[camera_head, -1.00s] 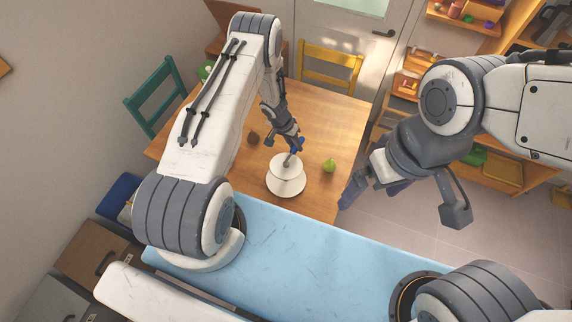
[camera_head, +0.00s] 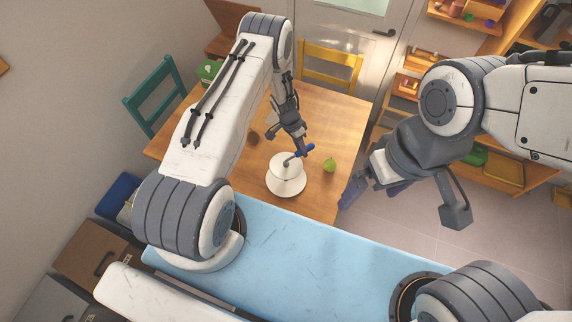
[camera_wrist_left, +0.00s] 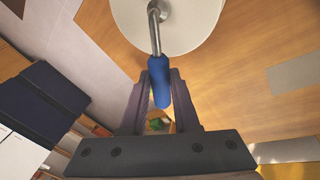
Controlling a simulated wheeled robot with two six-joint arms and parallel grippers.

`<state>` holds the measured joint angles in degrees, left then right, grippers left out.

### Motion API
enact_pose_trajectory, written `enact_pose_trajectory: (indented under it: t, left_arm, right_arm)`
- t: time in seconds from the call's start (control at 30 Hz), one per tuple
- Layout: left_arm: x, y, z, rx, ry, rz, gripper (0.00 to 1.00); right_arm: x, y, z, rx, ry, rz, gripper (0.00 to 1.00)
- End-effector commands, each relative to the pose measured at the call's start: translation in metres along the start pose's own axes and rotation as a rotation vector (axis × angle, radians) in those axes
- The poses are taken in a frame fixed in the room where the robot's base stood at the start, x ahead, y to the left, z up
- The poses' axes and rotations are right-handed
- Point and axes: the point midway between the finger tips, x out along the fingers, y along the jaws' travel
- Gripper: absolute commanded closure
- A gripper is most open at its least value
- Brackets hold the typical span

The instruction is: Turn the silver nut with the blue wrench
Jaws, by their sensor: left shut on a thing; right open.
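The blue wrench has a blue handle (camera_wrist_left: 159,82) and a silver shaft; it also shows in the head view (camera_head: 303,152). My left gripper (camera_head: 302,147) is shut on the blue handle, and its two fingers (camera_wrist_left: 160,85) flank the handle in the left wrist view. The shaft's far end meets the top of a white two-tiered round stand (camera_head: 286,184) on the table. The silver nut itself is too small to make out, hidden at the wrench head. My right gripper (camera_head: 398,200) is open and empty, off the table's right side.
The wooden table (camera_head: 335,115) carries a green pear (camera_head: 330,165) right of the stand and a small brown object (camera_head: 253,136) to its left. A yellow chair (camera_head: 330,66) and a teal chair (camera_head: 155,95) stand at the table. Shelves stand at the right.

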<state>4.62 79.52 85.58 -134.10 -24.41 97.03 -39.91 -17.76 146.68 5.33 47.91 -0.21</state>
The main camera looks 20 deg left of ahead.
Motion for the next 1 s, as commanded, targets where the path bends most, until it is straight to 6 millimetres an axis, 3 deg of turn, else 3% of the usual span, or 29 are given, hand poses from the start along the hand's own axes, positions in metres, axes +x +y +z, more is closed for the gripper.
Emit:
enact_pose_trajectory:
  t: [0.83, 1.0]
  left_arm:
    - [-0.013, 0.004, -0.002, 0.008, -0.002, 0.001, 1.00]
    - [-0.014, -0.001, -0.001, -0.066, 0.018, -0.010, 1.00]
  right_arm:
    - [-0.009, -0.001, -0.001, 0.000, 0.000, 0.000, 0.00]
    - [-0.009, -0.001, -0.001, 0.000, 0.000, 0.000, 0.00]
